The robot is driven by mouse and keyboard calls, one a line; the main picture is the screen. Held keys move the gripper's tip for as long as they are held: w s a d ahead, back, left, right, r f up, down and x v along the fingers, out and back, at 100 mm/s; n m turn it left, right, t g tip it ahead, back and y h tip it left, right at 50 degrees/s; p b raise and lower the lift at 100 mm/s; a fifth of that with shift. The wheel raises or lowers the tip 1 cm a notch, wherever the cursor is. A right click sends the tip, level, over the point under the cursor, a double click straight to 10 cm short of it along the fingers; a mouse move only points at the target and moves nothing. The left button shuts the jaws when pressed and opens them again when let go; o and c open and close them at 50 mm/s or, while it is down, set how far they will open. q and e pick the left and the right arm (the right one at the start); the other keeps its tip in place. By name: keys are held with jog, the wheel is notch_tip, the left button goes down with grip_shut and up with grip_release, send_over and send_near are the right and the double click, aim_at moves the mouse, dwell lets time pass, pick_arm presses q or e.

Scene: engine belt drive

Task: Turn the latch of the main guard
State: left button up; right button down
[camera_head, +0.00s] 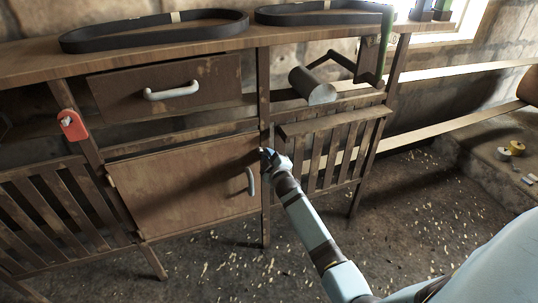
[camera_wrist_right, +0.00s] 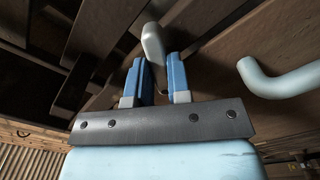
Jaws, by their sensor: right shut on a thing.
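A brown wooden door panel (camera_head: 180,185), which looks like the main guard, hangs closed in the lower middle of the bench frame, with a grey bar handle (camera_head: 251,181) near its right edge. My right gripper (camera_head: 268,154) is at the post by the panel's upper right corner. In the wrist view, a small pale grey latch piece (camera_wrist_right: 152,45) stands at the tips of the two blue fingers of my right gripper (camera_wrist_right: 157,63), which is shut on it. The handle (camera_wrist_right: 280,80) is beside it, apart. The fingers largely hide the latch in the head view. My left gripper is not in view.
Above is a drawer (camera_head: 167,88) with a white handle. A red tag-like part (camera_head: 72,124) sits on the left post. A metal cylinder on a crank (camera_head: 312,86) juts out at the upper right. Slatted gates (camera_head: 330,150) flank the panel. Black belts (camera_head: 155,31) lie on top.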

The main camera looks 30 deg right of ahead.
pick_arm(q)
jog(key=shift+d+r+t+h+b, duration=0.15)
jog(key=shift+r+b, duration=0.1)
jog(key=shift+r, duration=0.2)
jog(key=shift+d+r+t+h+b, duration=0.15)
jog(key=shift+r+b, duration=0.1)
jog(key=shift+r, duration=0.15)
pick_arm(e)
jog(key=shift+r+n, duration=0.1)
jog(key=shift+n, duration=3.5)
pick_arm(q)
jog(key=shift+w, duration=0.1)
pick_arm(e)
jog(key=c, duration=1.1)
grip_release()
jog(key=shift+o, duration=0.2)
